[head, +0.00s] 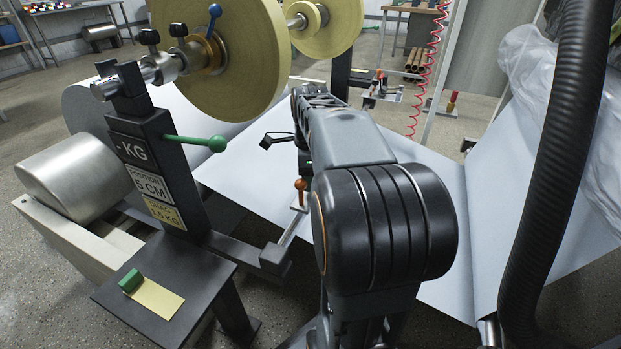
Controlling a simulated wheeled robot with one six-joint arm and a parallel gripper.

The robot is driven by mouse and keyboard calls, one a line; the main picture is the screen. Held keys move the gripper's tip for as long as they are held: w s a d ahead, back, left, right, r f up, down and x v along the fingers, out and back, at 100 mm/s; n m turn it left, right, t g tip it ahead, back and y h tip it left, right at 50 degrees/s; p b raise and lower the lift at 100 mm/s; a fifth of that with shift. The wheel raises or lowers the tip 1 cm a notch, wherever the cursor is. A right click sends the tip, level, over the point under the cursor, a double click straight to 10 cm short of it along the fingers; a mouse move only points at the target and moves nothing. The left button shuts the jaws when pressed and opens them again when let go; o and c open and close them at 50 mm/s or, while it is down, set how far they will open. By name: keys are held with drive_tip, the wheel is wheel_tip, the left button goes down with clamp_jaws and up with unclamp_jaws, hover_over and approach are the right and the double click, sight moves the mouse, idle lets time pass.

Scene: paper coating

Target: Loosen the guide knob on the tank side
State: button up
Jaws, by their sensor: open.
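An orange knob (300,184) stands upright on a small metal bracket on the rail, just left of my arm's thick joint. A second red-orange knob (379,74) shows on the far-side guide, beyond my arm. I cannot tell which of these is on the tank side. My arm reaches away from me over the white paper web (245,165). I cannot see any contact with a knob.
A dark post (150,170) with a green lever (210,143) stands at the left. Large yellow rolls (240,60) are behind it. A black table (190,270) holds a green block and yellow paper. A thick black hose (555,150) and plastic wrap (560,90) are at right.

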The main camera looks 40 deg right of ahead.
drive_tip(key=shift+c, duration=0.2)
drive_tip(key=c, duration=0.6)
drive_tip(key=shift+p, duration=0.3)
drive_tip(key=n+p, duration=0.3)
drive_tip(key=shift+r, duration=0.25)
drive_tip(key=n+p, duration=0.4)
drive_tip(key=n, duration=0.1)
drive_tip(key=shift+p, duration=0.4)
drive_tip(key=n+p, duration=0.3)
drive_tip(key=n, duration=0.1)
drive_tip(key=shift+f+n, duration=0.1)
drive_tip(key=shift+n, duration=0.3)
drive_tip(key=shift+f+n+p, duration=0.1)
drive_tip(key=shift+n+p, duration=1)
drive_tip(key=shift+n, duration=0.6)
